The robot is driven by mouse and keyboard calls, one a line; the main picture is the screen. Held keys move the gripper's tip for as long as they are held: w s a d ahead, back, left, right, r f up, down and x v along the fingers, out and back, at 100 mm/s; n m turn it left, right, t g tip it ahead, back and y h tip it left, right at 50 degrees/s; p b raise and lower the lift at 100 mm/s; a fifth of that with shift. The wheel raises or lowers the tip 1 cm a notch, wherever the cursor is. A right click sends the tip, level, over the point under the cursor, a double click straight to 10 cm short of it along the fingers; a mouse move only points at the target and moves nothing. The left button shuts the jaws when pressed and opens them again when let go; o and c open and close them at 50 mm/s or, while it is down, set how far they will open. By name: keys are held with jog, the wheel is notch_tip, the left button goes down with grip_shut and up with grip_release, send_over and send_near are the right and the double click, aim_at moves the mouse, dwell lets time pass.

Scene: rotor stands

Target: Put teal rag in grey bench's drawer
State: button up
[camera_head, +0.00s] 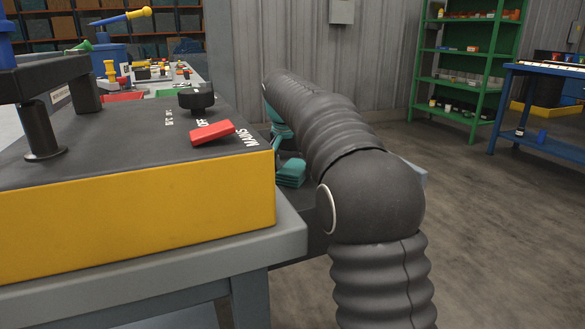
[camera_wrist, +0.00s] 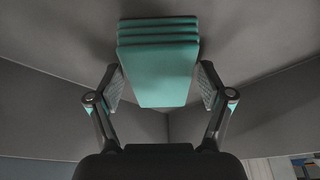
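The teal rag (camera_wrist: 158,75) is a folded, layered stack in the wrist view. My gripper (camera_wrist: 160,78) has a finger along each side of it, with the fingertips meeting its edges. Grey surfaces meeting at a corner (camera_wrist: 168,118) surround the rag, like the inside of an open drawer. In the head view the rag (camera_head: 291,173) shows beside the grey bench (camera_head: 235,262), partly behind my arm. A dark grey drawer part (camera_head: 305,243) juts out from the bench's right side below the rag. Most of the drawer and my gripper are hidden there.
A yellow-sided control box (camera_head: 140,220) with a red switch (camera_head: 212,132) and black knob stands on the bench. A green shelf (camera_head: 470,60) and a blue table (camera_head: 540,70) stand at the back right. The floor on the right is clear.

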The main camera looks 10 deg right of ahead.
jog(key=shift+r, duration=0.1)
dwell(0.3)
jog(key=shift+s+r+p, duration=0.1)
jog(key=shift+r+p, duration=0.45)
jog(key=shift+r, duration=0.15)
jog(key=p+v, duration=0.7)
jog(key=v, duration=0.3)
jog(key=shift+r, duration=0.3)
jog(key=shift+s+a, duration=0.1)
jog(key=shift+s, duration=0.1)
